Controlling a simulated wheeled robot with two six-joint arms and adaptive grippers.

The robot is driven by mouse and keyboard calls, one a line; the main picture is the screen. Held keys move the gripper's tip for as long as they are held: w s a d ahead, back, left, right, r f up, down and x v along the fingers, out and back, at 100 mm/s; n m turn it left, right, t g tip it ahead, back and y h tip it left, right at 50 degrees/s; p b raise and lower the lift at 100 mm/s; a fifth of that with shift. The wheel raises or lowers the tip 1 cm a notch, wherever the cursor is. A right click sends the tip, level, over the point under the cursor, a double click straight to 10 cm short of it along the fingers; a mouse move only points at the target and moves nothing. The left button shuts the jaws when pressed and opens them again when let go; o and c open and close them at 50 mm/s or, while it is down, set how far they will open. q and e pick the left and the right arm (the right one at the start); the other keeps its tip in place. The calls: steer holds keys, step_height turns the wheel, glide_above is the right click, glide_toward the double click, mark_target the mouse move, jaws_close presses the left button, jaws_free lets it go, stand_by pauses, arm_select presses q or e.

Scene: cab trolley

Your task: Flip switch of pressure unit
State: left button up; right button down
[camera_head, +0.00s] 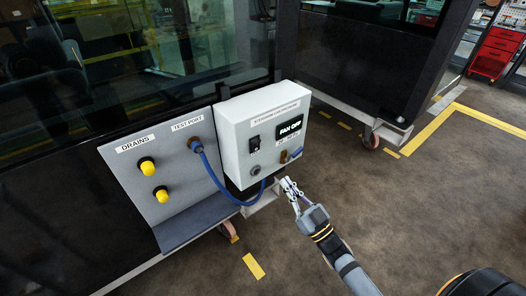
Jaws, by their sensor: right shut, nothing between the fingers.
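The pressure unit (258,125) is a white box mounted on the front of the trolley, left of my right gripper. Its front face carries a small black switch (254,144), a dark display (290,126), a brass fitting and a round grey fitting. The switch's position is too small to tell. My right gripper (287,183) is shut and empty, just off the box's lower right corner, below and to the right of the switch. I cannot tell if it touches the box. My left gripper is not in view.
A blue hose (212,178) loops from the test port (194,143) under the box to its lower right fitting. Two yellow drain knobs (148,168) sit on the grey panel (180,200) at left. Open floor (400,210) lies right; a red cabinet (495,52) stands far right.

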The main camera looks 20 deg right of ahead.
mark_target(257, 143)
steer(key=p+x, duration=0.3)
steer(key=x, duration=0.8)
steer(key=shift+w+r, duration=0.25)
steer(key=shift+w, duration=0.05)
steer(key=shift+w+a+r, duration=0.1)
steer(key=shift+w+a, duration=0.2)
steer(key=shift+w, duration=0.2)
steer(key=shift+r+p, duration=0.2)
steer(key=shift+p, duration=0.35)
steer(key=r+p, duration=0.1)
steer(key=p, duration=0.3)
steer(key=shift+w+r+g, duration=0.15)
steer(key=shift+w+g, duration=0.1)
steer(key=shift+g, duration=0.15)
steer(key=shift+f+b, duration=0.45)
steer(key=shift+f, duration=0.25)
